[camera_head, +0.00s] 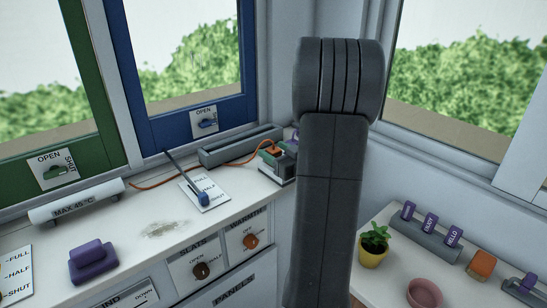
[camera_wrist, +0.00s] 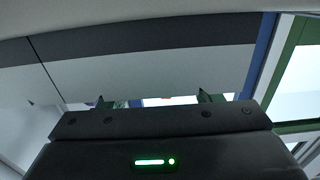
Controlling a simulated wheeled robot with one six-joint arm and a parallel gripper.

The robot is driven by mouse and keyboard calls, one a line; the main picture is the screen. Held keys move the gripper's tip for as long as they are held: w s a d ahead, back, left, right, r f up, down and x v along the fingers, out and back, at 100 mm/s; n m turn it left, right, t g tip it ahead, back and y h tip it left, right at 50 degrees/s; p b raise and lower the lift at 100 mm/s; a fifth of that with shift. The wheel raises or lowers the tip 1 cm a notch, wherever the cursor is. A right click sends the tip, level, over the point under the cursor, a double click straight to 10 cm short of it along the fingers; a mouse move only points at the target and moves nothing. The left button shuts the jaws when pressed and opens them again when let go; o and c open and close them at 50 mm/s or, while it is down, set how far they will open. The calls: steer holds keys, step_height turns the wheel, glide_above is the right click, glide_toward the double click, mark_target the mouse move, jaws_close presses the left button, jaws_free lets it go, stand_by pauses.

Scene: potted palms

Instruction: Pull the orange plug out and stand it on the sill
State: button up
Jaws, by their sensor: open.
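The orange plug (camera_head: 271,150) sits in a small grey and green socket box (camera_head: 284,168) at the far right end of the white sill (camera_head: 120,215), partly hidden behind my arm. An orange cable (camera_head: 233,162) runs to it from the left. My gripper (camera_wrist: 162,99) shows in the wrist view with its two fingertips apart and nothing between them. In the head view my arm's dark links hide the gripper. The plug cannot be made out in the wrist view, so I cannot tell how far the gripper is from it.
On the sill are a blue-knobbed lever (camera_head: 203,198), a grey trough (camera_head: 240,146), a white roller (camera_head: 77,201) and a purple block (camera_head: 93,262). A lower shelf at right holds a potted plant (camera_head: 374,246), a pink pot (camera_head: 425,293) and an orange block (camera_head: 482,264).

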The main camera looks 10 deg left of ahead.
steer(key=shift+w+a, duration=0.35)
steer(key=shift+a, duration=0.1)
steer(key=c, duration=1.1)
steer(key=shift+o, duration=0.2)
